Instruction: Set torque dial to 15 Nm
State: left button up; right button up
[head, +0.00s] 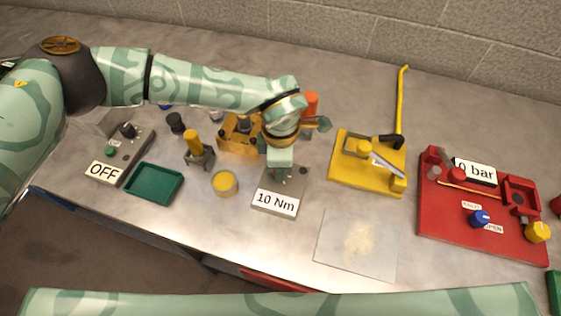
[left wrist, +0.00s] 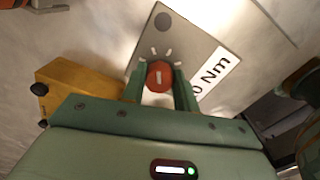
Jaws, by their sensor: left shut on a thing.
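The torque unit is a grey box (head: 294,186) at the middle of the bench, with a front label reading "10 Nm" (head: 276,203). In the left wrist view its plate (left wrist: 196,38) carries a round red dial (left wrist: 159,76) with a white pointer line and white tick marks around it. My left gripper (left wrist: 161,88) is shut on the dial, one finger on each side. In the head view my left gripper (head: 279,168) comes down over the box from above and hides the dial. My right gripper is not in view.
A yellow block (head: 239,148) stands close behind-left of the box, and a yellow-topped tin (head: 225,183) left of it. A yellow lever device (head: 350,180) and a red "0 bar" panel (head: 465,233) lie right. A clear sheet (head: 335,258) with pale powder lies in front.

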pick_arm(q)
jog(key=m+b, duration=0.1)
jog(key=m, duration=0.4)
jog(key=shift+m, duration=0.4)
dwell(0.4)
jog(key=o, duration=1)
notch_tip(320, 180, up, 16)
jog(key=shift+r+p, duration=0.2)
jog(key=shift+p, duration=0.55)
